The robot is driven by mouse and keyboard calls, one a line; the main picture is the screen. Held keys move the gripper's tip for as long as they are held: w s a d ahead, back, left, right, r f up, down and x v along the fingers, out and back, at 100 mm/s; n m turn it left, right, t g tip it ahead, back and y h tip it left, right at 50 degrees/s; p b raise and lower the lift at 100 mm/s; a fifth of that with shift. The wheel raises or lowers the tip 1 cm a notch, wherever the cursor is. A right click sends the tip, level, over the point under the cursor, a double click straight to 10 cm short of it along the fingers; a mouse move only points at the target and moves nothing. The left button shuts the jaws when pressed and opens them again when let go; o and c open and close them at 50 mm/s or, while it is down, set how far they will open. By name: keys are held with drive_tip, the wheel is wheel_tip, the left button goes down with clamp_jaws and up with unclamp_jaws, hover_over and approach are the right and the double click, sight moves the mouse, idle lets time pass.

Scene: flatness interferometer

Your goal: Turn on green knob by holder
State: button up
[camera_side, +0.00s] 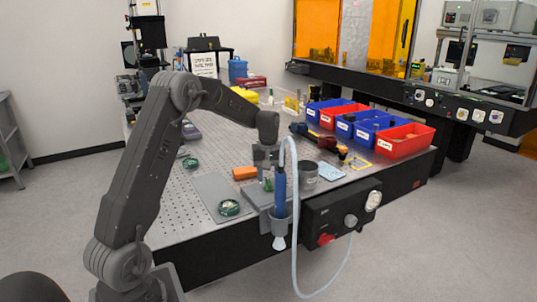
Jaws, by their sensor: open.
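A small green part (268,185), possibly the green knob, shows just below my gripper (264,176) and beside the blue pen-shaped tool (280,186). The tool stands upright in a grey holder (279,222) at the table's front edge, with a pale hose (295,240) looping down from it. My gripper points down and is open; its fingertips are small and partly merged with the things behind. I cannot tell whether it touches the green part. No object is visible between the fingers.
A black control box (325,205) with a red knob (326,239), a grey knob (351,220) and a gauge (373,200) is right of the holder. A metal cup (307,174), an orange block (244,173) and a green-rimmed dish (229,208) are nearby. Bins (405,141) stand behind.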

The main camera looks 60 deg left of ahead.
sight(268, 180)
wheel_tip(268, 180, up, 12)
idle(0.3)
drive_tip(key=f, duration=1.4)
drive_tip(key=shift+w+a, duration=0.1)
drive_tip(key=shift+a, duration=0.15)
clamp_jaws()
